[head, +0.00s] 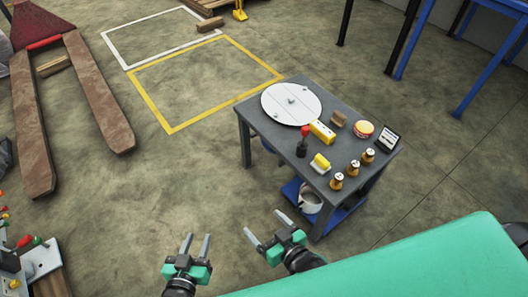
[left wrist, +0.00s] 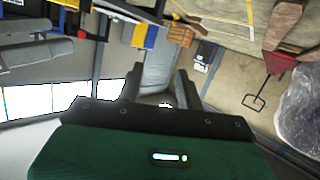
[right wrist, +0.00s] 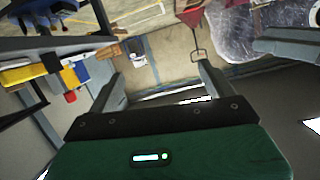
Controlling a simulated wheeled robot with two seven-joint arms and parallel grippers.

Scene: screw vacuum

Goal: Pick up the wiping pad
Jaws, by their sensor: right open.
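A small dark grey table (head: 261,124) stands right of centre in the head view. On its near side lies a small yellow-and-white piece (head: 320,163) that looks like the wiping pad, though it is too small to be sure. A brown block (head: 338,118) lies further back. My left gripper (head: 197,238) is open and empty over the floor, left of the table. My right gripper (head: 265,224) is open and empty, nearer the table but short of its front edge. Both wrist views show empty gaps between the left fingers (left wrist: 159,72) and right fingers (right wrist: 160,74).
The table also holds a white disc (head: 291,103), a yellow box (head: 322,131), a red-topped dark bottle (head: 302,142), a round tin (head: 363,129), a screen device (head: 386,138) and several small brown containers (head: 354,168). A white pot (head: 310,201) sits underneath.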

